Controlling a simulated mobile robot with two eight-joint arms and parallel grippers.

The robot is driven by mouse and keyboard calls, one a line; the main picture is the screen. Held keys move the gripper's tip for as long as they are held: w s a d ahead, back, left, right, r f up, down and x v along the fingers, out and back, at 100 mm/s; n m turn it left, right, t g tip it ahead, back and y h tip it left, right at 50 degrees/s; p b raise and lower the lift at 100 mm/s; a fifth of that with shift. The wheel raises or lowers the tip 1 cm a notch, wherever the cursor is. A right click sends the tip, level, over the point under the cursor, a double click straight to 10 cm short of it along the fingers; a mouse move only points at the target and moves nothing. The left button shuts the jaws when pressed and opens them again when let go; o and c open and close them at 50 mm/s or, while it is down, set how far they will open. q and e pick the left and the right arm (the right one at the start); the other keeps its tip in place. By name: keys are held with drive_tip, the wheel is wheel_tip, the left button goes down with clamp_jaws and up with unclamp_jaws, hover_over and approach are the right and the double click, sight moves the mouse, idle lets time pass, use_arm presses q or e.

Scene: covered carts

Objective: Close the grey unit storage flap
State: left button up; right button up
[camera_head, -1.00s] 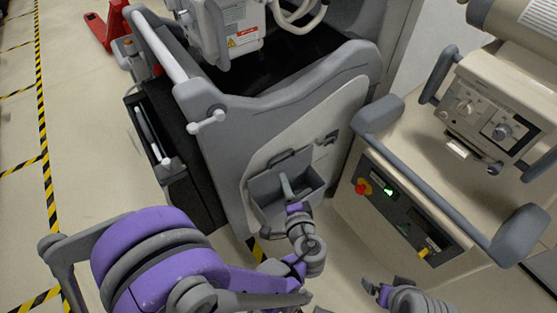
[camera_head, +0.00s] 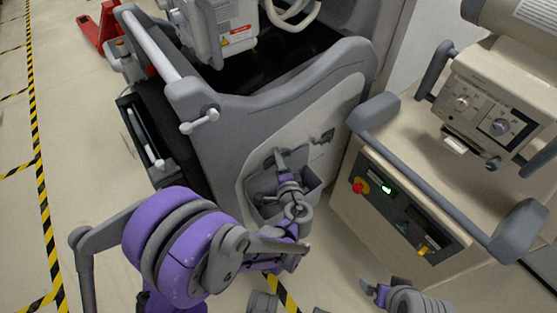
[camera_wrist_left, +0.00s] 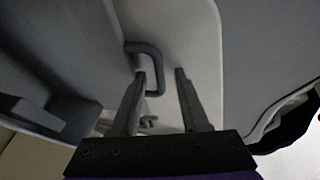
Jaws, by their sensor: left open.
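The grey unit (camera_head: 215,125) stands in the middle of the head view. Its storage flap (camera_head: 312,190) is tilted out from the pale front panel, with a pocket behind it. My left gripper (camera_head: 277,158) is at the upper part of this opening and hides part of it. In the left wrist view, its two fingers (camera_wrist_left: 160,100) are apart. A dark loop handle (camera_wrist_left: 150,62) on a pale panel shows just beyond and partly between them; I cannot tell whether they touch it. My right gripper (camera_head: 374,292) is low in the head view, away from the flap.
A beige cart (camera_head: 400,215) with a grey bumper bar (camera_head: 440,180) stands close on the right. A dark latch (camera_head: 325,136) sits on the unit's panel. Open floor with striped tape (camera_head: 38,150) lies to the left.

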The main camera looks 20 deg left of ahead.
use_arm(q)
clamp_jaws()
idle(1.4)
